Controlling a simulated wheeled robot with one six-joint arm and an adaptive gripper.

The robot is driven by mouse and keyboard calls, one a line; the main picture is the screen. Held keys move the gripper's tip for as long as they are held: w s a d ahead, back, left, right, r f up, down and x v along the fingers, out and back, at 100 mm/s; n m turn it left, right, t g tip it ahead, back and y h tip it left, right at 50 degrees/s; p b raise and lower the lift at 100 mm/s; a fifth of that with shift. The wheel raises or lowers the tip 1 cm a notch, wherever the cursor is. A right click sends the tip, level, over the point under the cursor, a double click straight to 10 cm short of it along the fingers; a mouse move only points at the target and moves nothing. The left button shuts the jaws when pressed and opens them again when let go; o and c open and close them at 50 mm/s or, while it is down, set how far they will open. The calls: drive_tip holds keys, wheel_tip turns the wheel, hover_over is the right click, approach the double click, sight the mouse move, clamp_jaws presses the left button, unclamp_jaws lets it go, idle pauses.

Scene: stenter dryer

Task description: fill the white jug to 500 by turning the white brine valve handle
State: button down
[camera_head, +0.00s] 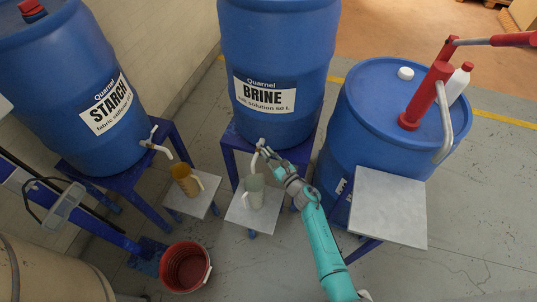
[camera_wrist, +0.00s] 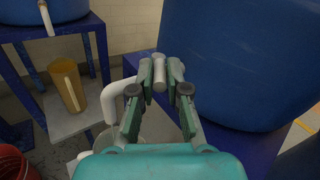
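The blue brine barrel (camera_head: 270,65) stands on a blue stand at the top middle. Its white valve handle (camera_wrist: 159,73) is between my gripper's fingertips, which close on it from both sides. My gripper (camera_head: 268,155) also shows in the wrist view (camera_wrist: 160,76). The white brine spout (camera_wrist: 115,98) bends downward to the left of my fingers. The white jug (camera_head: 254,191) stands upright on a grey shelf (camera_head: 240,217) below the spout. In the wrist view the jug is mostly hidden by my gripper.
A starch barrel (camera_head: 60,90) with its own spout is at left, with an amber jug (camera_head: 186,181) below. A red bucket (camera_head: 185,267) is on the floor. A blue barrel with a red pump (camera_head: 425,95) and a grey board (camera_head: 390,208) are at right.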

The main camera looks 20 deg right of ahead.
drive_tip(key=shift+a+m+h, duration=0.25)
drive_tip(key=shift+m+h, duration=0.15)
drive_tip(key=shift+h, duration=0.2)
drive_tip(key=c, duration=1.2)
unclamp_jaws()
drive_tip(key=shift+o, duration=0.2)
drive_tip(key=shift+s, duration=0.1)
drive_tip(key=v, duration=1.2)
drive_tip(key=shift+a+f, duration=0.15)
drive_tip(key=shift+f, duration=0.05)
